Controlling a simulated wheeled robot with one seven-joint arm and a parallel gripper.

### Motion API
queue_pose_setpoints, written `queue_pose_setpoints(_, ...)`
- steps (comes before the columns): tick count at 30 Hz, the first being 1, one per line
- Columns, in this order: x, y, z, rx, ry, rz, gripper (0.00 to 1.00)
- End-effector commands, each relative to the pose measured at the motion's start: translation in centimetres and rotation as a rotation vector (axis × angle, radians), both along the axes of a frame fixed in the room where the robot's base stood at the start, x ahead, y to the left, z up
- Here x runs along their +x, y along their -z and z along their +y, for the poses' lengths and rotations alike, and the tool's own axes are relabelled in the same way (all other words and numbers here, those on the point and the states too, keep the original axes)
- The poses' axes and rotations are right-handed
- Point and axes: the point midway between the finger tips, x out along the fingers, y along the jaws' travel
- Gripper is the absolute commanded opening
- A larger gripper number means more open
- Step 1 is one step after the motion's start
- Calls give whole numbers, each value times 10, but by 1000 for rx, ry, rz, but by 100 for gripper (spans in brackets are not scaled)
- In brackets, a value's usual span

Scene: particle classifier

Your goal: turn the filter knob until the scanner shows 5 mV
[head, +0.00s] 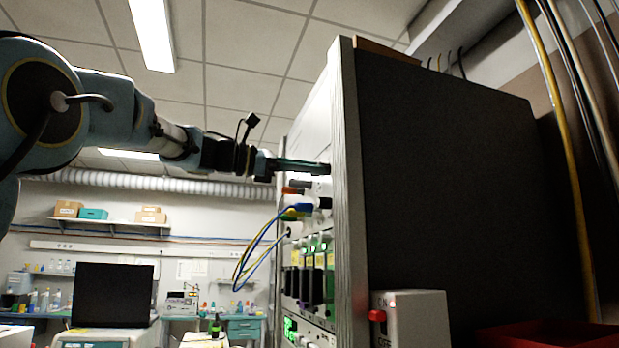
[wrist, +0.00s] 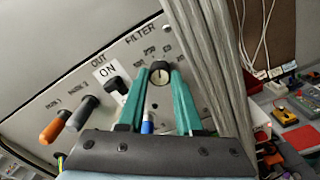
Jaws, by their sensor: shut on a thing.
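The filter knob (wrist: 159,74) is a small dark knob with a pale face on the white panel, below the word FILTER, in the wrist view. Small numbers are printed around it, too blurred to read surely. My gripper (wrist: 160,72) has its two teal fingers on either side of the knob and is shut on it. In the head view my gripper (head: 322,168) reaches the front of the tall rack (head: 345,190) from the left; the knob itself is hidden there. No readable mV value shows in either view.
Beside the knob are a black switch (wrist: 116,84) at ON, a grey lever (wrist: 82,112) and an orange lever (wrist: 54,127). Blue and yellow cables (head: 243,265) loop from the rack front below my gripper. A white box with a red button (head: 377,316) stands by the rack.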

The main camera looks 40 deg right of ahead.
Motion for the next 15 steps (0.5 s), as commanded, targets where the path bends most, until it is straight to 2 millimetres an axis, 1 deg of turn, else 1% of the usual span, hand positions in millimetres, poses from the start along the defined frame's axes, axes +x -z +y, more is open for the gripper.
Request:
queue_pose_setpoints(1,0,3,0,-15,0,-35,0)
queue_pose_setpoints(6,0,2,0,-61,0,-152,0)
queue_pose_setpoints(15,0,1,0,-112,0,-286,0)
